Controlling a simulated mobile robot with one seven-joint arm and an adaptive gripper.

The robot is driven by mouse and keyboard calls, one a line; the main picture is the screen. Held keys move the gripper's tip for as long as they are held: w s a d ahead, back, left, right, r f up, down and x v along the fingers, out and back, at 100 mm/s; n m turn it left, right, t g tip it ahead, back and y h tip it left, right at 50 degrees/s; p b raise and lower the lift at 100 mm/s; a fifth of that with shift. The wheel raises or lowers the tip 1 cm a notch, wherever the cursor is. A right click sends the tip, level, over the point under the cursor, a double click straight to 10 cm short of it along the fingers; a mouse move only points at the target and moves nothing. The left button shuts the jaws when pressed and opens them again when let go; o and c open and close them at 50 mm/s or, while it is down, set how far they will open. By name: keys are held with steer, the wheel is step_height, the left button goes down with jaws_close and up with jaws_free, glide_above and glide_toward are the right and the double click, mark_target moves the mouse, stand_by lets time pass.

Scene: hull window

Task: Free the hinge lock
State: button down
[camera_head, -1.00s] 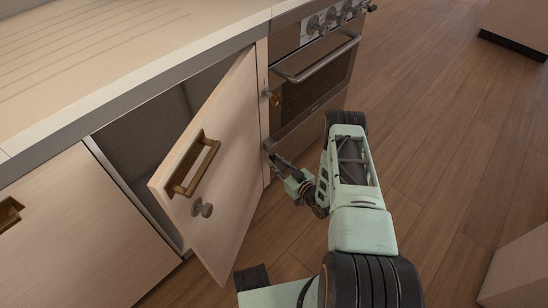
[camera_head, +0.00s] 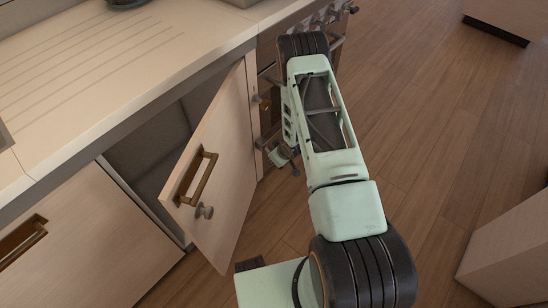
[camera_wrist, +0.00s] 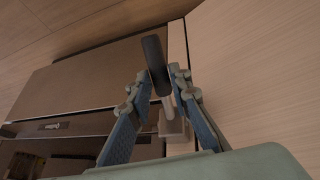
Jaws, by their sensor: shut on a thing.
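The hinge lock (camera_wrist: 155,62) shows in the wrist view as a dark rounded bar on a pale stem, rising from a grey block on the narrow strip beside the door. My gripper (camera_wrist: 160,88) has its two blue-grey fingers on either side of it and is shut on it. In the head view my gripper (camera_head: 277,154) is low beside the hinge side of the cabinet door (camera_head: 228,165), partly hidden by my arm.
The oven (camera_wrist: 100,75) is beside the hinge strip, largely behind my arm in the head view. An upper grey knob (camera_head: 257,99) sits near the door's top. The open cabinet (camera_head: 150,140) lies left of the door.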

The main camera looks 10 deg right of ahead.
steer(key=shift+s+d+r+g+h, duration=0.1)
steer(key=shift+r+g+h, duration=0.85)
steer(key=shift+g, duration=0.25)
steer(key=c, duration=1.8)
jaws_free()
steer(key=shift+o, duration=0.2)
steer(key=shift+r, duration=0.1)
steer(key=v, duration=1.1)
steer(key=shift+r, duration=0.45)
